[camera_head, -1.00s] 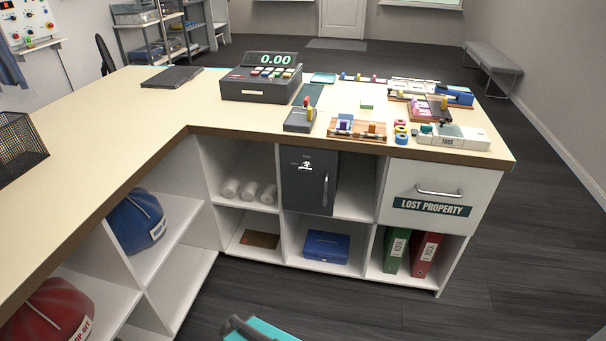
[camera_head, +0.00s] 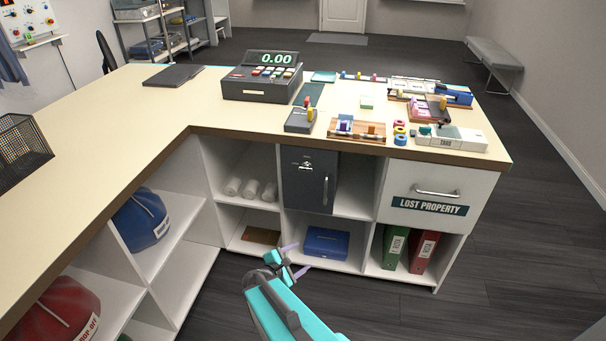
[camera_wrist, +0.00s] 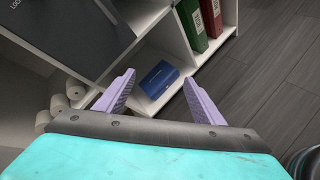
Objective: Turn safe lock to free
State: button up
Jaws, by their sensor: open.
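The dark grey safe (camera_head: 307,184) sits in an upper cubby of the counter, its door facing me. A small silver lock (camera_head: 307,164) is near the top of the door, too small to read its setting. A vertical handle (camera_head: 325,190) is at the door's right side. My gripper (camera_head: 289,258) is open and empty, low in front of the counter, below the safe and near the lower cubbies. In the wrist view its two lilac fingers (camera_wrist: 160,92) are spread apart. Part of the safe's dark door (camera_wrist: 75,45) shows at the upper left there, with cut-off lettering.
A blue box (camera_head: 326,243) lies in the cubby below the safe. White rolls (camera_head: 250,188) lie to its upper left. A lost property drawer (camera_head: 440,187) and green and red binders (camera_head: 423,250) are at the right. The counter top (camera_head: 110,105) carries a register (camera_head: 262,83). Floor in front is clear.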

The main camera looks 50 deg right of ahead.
jog(key=w+d+r+n+t+h+p, duration=0.1)
jog(key=w+d+r+n+t, duration=0.2)
jog(key=r+n, duration=0.3)
jog(key=w+d+r+n+t+h+p, duration=0.1)
jog(key=w+d+r+n+t, duration=0.3)
jog(key=r, duration=0.8)
jog(key=w+d+n+h, duration=0.1)
jog(key=w+n, duration=0.1)
jog(key=shift+d+r+n+t, duration=0.25)
jog(key=shift+r+n+t, duration=0.05)
jog(key=shift+r, duration=0.05)
jog(key=shift+w+d+f, duration=0.1)
jog(key=shift+w+d, duration=0.05)
jog(key=shift+w, duration=0.05)
jog(key=b+x, duration=0.5)
jog(key=b, duration=0.3)
jog(key=shift+d+f, duration=0.1)
jog(key=shift+d, duration=0.15)
jog(key=d+b, duration=0.1)
jog(key=b, duration=0.4)
jog(key=shift+w+d, duration=0.1)
jog(key=shift+w, duration=0.25)
jog(key=b, duration=0.6)
jog(key=shift+w+d, duration=0.35)
jog(key=shift+d, duration=0.05)
